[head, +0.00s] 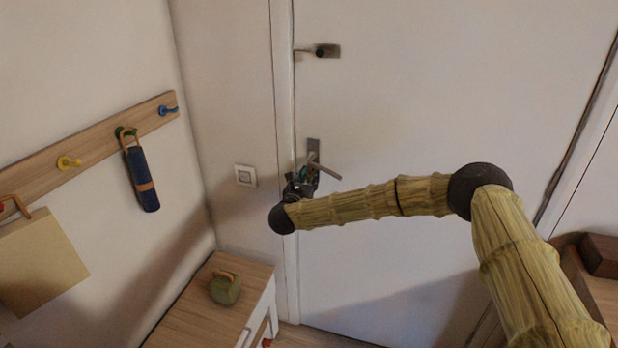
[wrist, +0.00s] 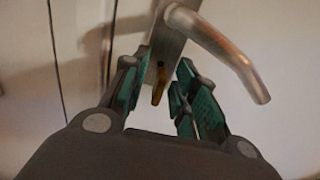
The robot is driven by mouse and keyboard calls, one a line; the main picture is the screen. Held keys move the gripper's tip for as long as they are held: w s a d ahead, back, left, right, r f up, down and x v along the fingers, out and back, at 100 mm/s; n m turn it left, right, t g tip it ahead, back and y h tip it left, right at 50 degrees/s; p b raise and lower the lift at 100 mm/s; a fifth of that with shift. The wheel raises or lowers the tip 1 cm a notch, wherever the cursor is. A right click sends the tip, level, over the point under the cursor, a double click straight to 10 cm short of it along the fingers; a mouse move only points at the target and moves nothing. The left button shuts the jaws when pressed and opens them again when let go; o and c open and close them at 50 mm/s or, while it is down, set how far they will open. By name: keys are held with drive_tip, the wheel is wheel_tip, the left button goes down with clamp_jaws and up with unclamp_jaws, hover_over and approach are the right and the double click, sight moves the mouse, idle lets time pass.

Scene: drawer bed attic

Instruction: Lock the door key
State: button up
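The white door (head: 420,110) is closed in its frame. A metal lever handle (wrist: 215,45) on a plate juts to the right; it also shows in the head view (head: 323,170). Below the handle a small brass key (wrist: 158,84) sticks out of the lock. My gripper (wrist: 160,85) has its teal-padded fingers apart, one left and one right of the key. I see gaps between the key and the pads, so nothing appears held. In the head view my gripper (head: 302,180) is at the handle plate and the key is hidden.
A latch (head: 326,50) sits higher on the door. A light switch (head: 245,175) is on the wall to the left. A wooden cabinet (head: 195,310) with a green kettlebell-shaped object (head: 225,288) stands lower left, below a peg rail (head: 95,140).

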drive_tip(key=shift+c, duration=0.2)
clamp_jaws()
drive_tip(key=shift+f+n+b, duration=0.15)
drive_tip(key=shift+n+b, duration=0.85)
drive_tip(key=shift+b, duration=0.05)
drive_tip(key=n+b, duration=0.3)
drive_tip(key=n, duration=0.2)
drive_tip(key=shift+a, duration=0.15)
drive_tip(key=n+b, duration=0.2)
drive_tip(key=n, duration=0.3)
drive_tip(key=shift+n, duration=3)
